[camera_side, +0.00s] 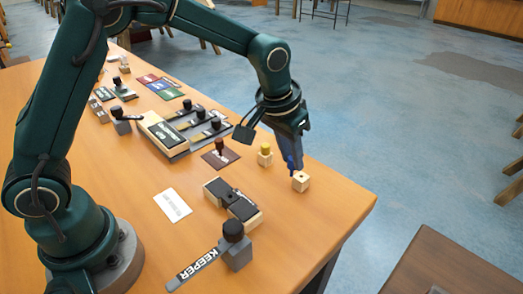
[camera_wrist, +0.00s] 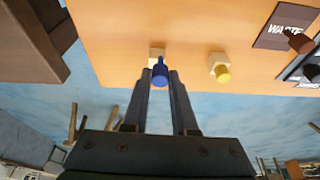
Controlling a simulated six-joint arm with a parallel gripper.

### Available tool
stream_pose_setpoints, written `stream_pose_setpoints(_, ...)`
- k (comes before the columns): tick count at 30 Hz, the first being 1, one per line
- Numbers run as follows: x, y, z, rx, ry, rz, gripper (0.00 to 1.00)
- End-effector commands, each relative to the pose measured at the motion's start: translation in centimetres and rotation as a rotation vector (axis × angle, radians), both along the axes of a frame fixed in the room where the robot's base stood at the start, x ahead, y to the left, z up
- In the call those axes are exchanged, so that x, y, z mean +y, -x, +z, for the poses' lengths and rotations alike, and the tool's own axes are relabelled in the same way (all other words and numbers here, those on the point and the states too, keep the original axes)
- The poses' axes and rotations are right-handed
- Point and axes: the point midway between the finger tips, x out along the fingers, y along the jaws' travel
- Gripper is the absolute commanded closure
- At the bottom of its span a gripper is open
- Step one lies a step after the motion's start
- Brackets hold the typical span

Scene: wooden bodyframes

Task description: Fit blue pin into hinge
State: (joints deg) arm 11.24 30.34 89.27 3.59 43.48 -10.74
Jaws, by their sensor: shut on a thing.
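My gripper (camera_side: 290,150) is shut on a blue pin (camera_side: 291,164) and points down near the table's right edge. In the wrist view the blue pin (camera_wrist: 160,72) sits between my two fingertips (camera_wrist: 160,80). A pale wooden block (camera_side: 300,181) with a dark hole in its top stands just below the pin; I take it to be the hinge. In the wrist view this block (camera_wrist: 156,52) is partly hidden behind the pin. In the side view the pin's lower end is close to the block; I cannot tell whether they touch.
A similar block with a yellow pin (camera_side: 265,149) stands beside it. A dark red card with a brown-handled piece (camera_side: 220,153), black and wooden blocks (camera_side: 232,199), a white card (camera_side: 173,205) and a KEEPER piece (camera_side: 235,245) lie nearby. The table edge is close on the right.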

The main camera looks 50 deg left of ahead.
Motion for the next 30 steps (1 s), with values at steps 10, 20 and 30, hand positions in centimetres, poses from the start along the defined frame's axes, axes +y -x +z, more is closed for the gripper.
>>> stream_pose_setpoints(10,3.2,7.4,3.0,-0.007,0.000,-0.006,1.00)
stream_pose_setpoints(20,5.0,11.8,5.0,-0.005,0.000,0.034,1.00)
stream_pose_setpoints(30,5.4,11.8,5.8,-0.001,-0.001,0.048,1.00)
